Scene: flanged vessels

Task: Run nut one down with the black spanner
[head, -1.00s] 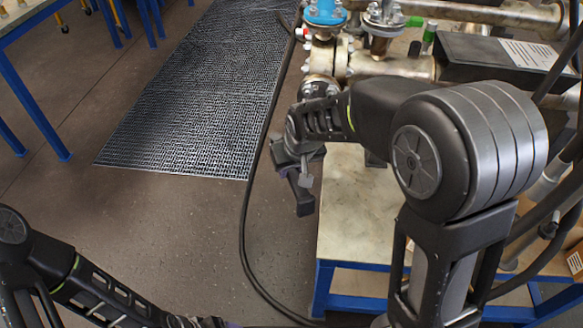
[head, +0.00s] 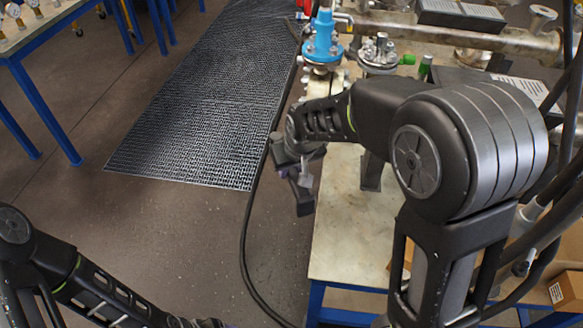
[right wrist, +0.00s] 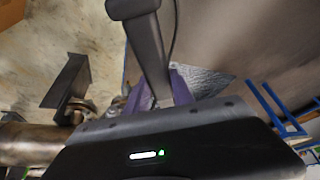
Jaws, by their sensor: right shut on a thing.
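My right gripper (head: 303,178) is shut on the black spanner (head: 304,200), which hangs below the fingers beside the bench's left edge. In the right wrist view the spanner (right wrist: 148,45) runs up from between the purple fingers (right wrist: 178,88) as a dark bar with a wider end. The spanner is clear of the flanges in the head view. A flange with upright studs and nuts (head: 380,50) stands on the pipework; which nut is number one cannot be told. My left gripper (head: 195,322) is cut off by the bottom edge, its jaws unclear.
A blue flanged fitting (head: 323,42) stands on the pipework, left of the studded flange. The pale bench top (head: 345,235) is mostly bare at the front. Open floor and a dark grating mat (head: 205,100) lie left of the bench.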

